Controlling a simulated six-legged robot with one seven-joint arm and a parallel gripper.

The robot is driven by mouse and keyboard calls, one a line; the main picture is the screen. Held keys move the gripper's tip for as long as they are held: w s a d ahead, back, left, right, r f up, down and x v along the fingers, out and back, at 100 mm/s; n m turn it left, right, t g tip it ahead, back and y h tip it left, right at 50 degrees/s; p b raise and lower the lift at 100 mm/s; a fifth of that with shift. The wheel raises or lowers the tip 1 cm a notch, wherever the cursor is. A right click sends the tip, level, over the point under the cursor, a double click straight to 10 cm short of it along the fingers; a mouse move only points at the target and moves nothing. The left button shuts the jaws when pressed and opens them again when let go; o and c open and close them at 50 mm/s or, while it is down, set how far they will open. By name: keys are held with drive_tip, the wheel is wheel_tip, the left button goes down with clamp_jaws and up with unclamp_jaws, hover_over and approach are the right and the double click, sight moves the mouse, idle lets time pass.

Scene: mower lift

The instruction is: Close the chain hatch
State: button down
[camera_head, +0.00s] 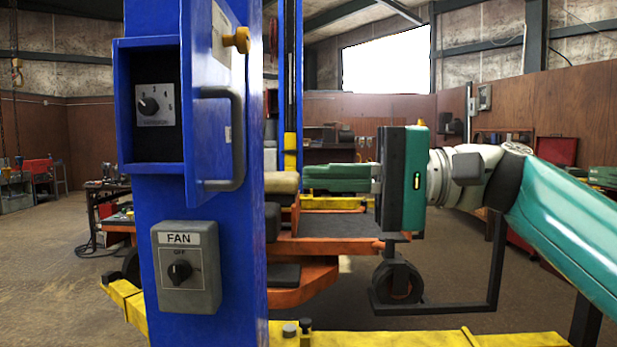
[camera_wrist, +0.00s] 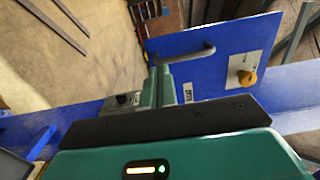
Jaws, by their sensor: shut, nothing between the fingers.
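The chain hatch is a blue door (camera_head: 212,75) on the blue column (camera_head: 205,225), standing open with its grey bar handle (camera_head: 238,140) and a yellow-orange knob (camera_head: 238,40) on its outer face. The open recess shows a dial switch (camera_head: 155,104). My gripper (camera_head: 303,179) is shut and empty, to the right of the handle and a little lower in the head view. In the wrist view, the shut fingertips (camera_wrist: 161,68) appear close to the handle (camera_wrist: 185,55) and the door (camera_wrist: 215,60); I cannot tell whether they touch.
A grey FAN switch box (camera_head: 186,268) is on the column below the hatch. Yellow lift beams (camera_head: 400,339) run along the floor. An orange mower (camera_head: 325,246) with dark wheels stands behind my gripper. Open floor (camera_head: 60,240) lies to the left.

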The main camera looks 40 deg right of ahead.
sight(199, 179)
drive_tip(key=x, duration=1.1)
drive_tip(key=shift+w+a+f, duration=0.1)
drive_tip(key=shift+w+a, duration=0.05)
drive_tip(key=shift+w, duration=0.05)
drive_tip(key=shift+s, duration=0.1)
drive_tip(key=shift+a, duration=0.1)
